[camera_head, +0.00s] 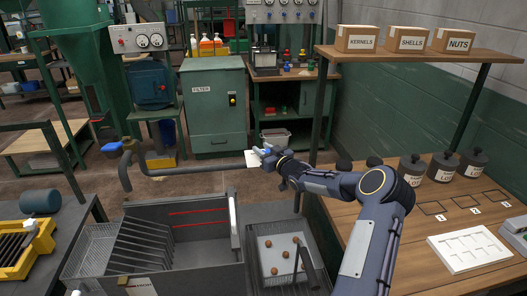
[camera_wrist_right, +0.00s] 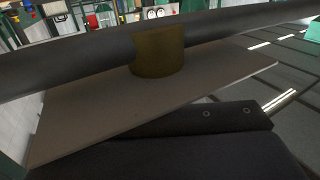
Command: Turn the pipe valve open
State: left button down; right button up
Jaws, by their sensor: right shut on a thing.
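A dark pipe (camera_head: 205,169) runs level across the middle of the head view, from an elbow at the left to my right gripper (camera_head: 267,156). A pale flat plate (camera_head: 252,159), which looks like the valve handle, sits at the pipe's right end. My right gripper is shut on it; the fingertips are small and partly hidden in the head view. In the right wrist view the plate (camera_wrist_right: 90,110) lies just under the pipe (camera_wrist_right: 60,62), with a brass-coloured collar (camera_wrist_right: 158,52) between them. How far the valve is turned cannot be told. My left gripper is out of view.
Below the pipe stand a grey slotted bin (camera_head: 140,255) and a mesh tray (camera_head: 262,240) with several brown balls. A green filter cabinet (camera_head: 214,105) stands behind.

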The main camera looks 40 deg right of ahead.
jog(key=m+h+b, duration=0.2)
jog(key=h+b, duration=0.1)
jog(key=b, duration=0.3)
jog(key=m+g+h+b, duration=0.1)
jog(key=m+h+b, duration=0.1)
jog(key=b, duration=0.4)
jog(key=shift+d+f+h, duration=0.1)
jog(key=shift+f+h, duration=0.1)
jog(key=shift+h, duration=0.4)
jog(key=shift+s+d+r+m+g+h+p, duration=0.1)
jog(key=shift+s+d+m+g+h+p, duration=0.25)
jog(key=shift+m+g+h+p, duration=2.1)
jog(key=shift+s+d+m+g+h+p, duration=0.25)
jog(key=shift+m+g+h+p, duration=1.55)
jog(key=shift+g, duration=1.4)
jog(key=shift+s+d+r+m+g+h+p, duration=0.1)
jog(key=shift+s+d+m+g+h+p, duration=0.25)
jog(key=shift+m+g+h+p, duration=1.85)
jog(key=shift+s+a+m+g+y+b, duration=0.1)
jog(key=shift+m+g+y+b, duration=0.2)
jog(key=shift+m+g+y, duration=0.65)
jog(key=o, duration=1)
jog(key=shift+n, duration=0.3)
